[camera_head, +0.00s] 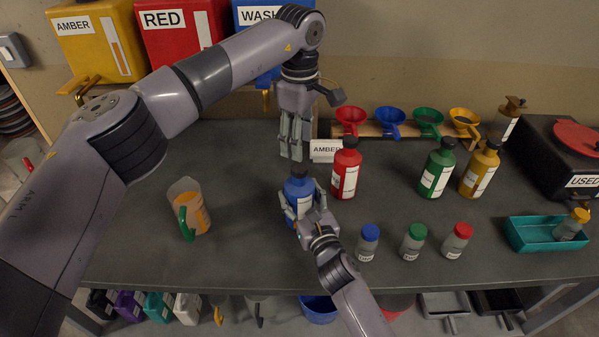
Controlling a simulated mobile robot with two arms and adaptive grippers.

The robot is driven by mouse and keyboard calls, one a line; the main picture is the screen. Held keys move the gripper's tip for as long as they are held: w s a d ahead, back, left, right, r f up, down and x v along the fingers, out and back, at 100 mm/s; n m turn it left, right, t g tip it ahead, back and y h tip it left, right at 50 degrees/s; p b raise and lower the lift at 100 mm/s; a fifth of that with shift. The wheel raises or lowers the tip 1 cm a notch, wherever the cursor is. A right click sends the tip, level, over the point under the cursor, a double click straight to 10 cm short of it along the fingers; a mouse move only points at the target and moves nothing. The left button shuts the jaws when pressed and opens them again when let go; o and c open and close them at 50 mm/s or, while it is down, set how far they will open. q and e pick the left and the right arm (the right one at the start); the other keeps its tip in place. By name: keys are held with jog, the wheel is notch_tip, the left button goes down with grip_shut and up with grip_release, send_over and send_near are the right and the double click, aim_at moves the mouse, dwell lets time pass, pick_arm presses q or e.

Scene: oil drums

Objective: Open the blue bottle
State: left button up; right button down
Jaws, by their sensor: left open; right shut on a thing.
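The blue bottle (297,188) stands upright on the grey bench, left of the red bottle. My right gripper (304,205) is shut around its body from the front and covers part of it. The bottle's dark top shows just above its blue shoulder; I cannot tell much detail there. My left gripper (291,152) points down above and slightly behind the bottle. Its fingers are open and hold nothing. The fingertips look close to the bottle's top, but I cannot tell the exact gap.
Red (346,169), green (437,170) and amber (479,170) bottles stand to the right. Small bottles with blue (368,242), green (412,242) and red (456,240) caps stand in front. An AMBER card (325,150) is close behind. A jug (189,208) stands left.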

aim_at(299, 167)
pick_arm(q)
jog(key=m, duration=0.7)
jog(key=shift+m, duration=0.4)
jog(key=shift+f, duration=4)
jog(key=shift+c, duration=0.4)
